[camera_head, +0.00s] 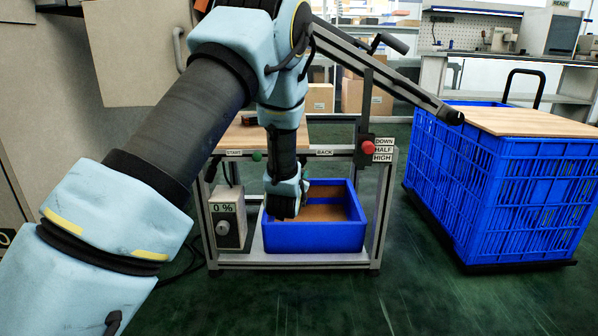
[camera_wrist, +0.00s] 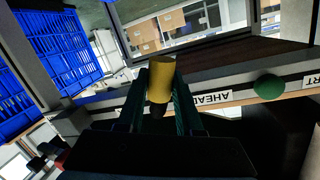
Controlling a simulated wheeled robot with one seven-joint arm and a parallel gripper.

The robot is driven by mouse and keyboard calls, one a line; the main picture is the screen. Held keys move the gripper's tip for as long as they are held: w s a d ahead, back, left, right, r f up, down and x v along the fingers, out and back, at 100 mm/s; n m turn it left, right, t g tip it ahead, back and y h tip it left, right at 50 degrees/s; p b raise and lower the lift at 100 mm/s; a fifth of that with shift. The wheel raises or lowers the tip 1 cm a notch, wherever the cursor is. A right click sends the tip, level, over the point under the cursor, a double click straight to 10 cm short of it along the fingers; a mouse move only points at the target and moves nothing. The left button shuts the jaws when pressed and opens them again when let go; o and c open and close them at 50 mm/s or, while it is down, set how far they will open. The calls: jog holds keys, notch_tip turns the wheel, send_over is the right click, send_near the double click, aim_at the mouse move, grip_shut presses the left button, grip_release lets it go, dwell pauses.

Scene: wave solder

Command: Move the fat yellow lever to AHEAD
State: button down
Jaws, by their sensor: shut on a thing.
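The fat yellow lever (camera_wrist: 160,82) shows in the wrist view as a short yellow cylinder. It stands between the two dark green fingers of my gripper (camera_wrist: 161,76), which is shut on it. In the head view my gripper (camera_head: 303,189) hangs in front of the bench frame, below the rail. My arm hides the lever and the AHEAD label there.
A green button (camera_head: 257,156) sits beside the START label (camera_head: 234,153); BACK (camera_head: 324,153) is further right. A red knob (camera_head: 368,148) stands by DOWN, HALF and HIGH. A blue bin (camera_head: 315,240) and a 0 % box (camera_head: 228,215) stand below. A blue crate (camera_head: 490,190) is right.

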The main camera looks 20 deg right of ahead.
dwell(0.3)
jog(key=c, duration=0.6)
grip_release()
jog(key=p+v, duration=0.3)
jog(key=v, duration=0.8)
jog(key=shift+d+f, duration=0.1)
jog(key=shift+w, duration=0.1)
